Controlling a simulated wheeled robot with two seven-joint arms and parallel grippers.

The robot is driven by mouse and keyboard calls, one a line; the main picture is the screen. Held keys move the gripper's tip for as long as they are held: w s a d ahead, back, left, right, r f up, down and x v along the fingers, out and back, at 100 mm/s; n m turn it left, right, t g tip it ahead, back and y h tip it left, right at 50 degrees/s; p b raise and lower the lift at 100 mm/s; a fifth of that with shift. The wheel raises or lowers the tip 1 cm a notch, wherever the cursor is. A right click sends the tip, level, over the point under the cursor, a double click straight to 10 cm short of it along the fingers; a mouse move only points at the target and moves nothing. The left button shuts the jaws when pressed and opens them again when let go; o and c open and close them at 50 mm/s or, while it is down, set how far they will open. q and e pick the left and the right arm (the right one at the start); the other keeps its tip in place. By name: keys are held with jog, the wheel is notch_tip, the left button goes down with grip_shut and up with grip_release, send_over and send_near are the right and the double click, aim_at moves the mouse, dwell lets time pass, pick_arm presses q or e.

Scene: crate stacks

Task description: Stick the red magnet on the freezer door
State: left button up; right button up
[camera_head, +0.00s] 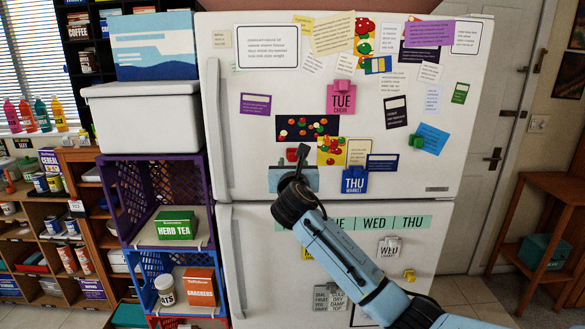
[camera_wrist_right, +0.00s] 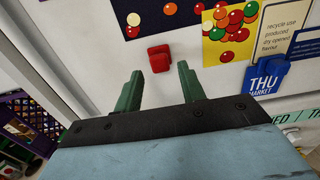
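The red magnet (camera_head: 303,150) is a small block on the white upper door (camera_head: 240,135) of the refrigerator, just below a dark card with dots. It also shows in the right wrist view (camera_wrist_right: 159,58), against the white door. My right gripper (camera_wrist_right: 159,72) is open. Its two green fingers point at the door, with the magnet just beyond their tips and about midway between them; nothing is between the fingers. In the head view my right gripper (camera_head: 297,163) is partly hidden by my own wrist. My left gripper is not in view.
Papers and other magnets crowd the upper door, including a pink TUE note (camera_head: 341,101) and a blue THU note (camera_head: 354,181) close right of the gripper. The lower door (camera_head: 270,280) has a green weekday strip (camera_head: 400,222). Stacked crates (camera_head: 118,212) stand at left.

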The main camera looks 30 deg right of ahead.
aim_at(292, 158)
jog(key=shift+w+d+r+p, duration=0.15)
jog(key=shift+w+d+p, duration=0.2)
jog(key=shift+w+p, duration=0.2)
jog(key=shift+x, duration=0.85)
jog(key=c, duration=0.7)
jog(key=shift+p+v, duration=1.1)
jog(key=shift+v, duration=0.05)
jog(key=shift+p+v, duration=0.85)
jog(key=shift+v, duration=0.55)
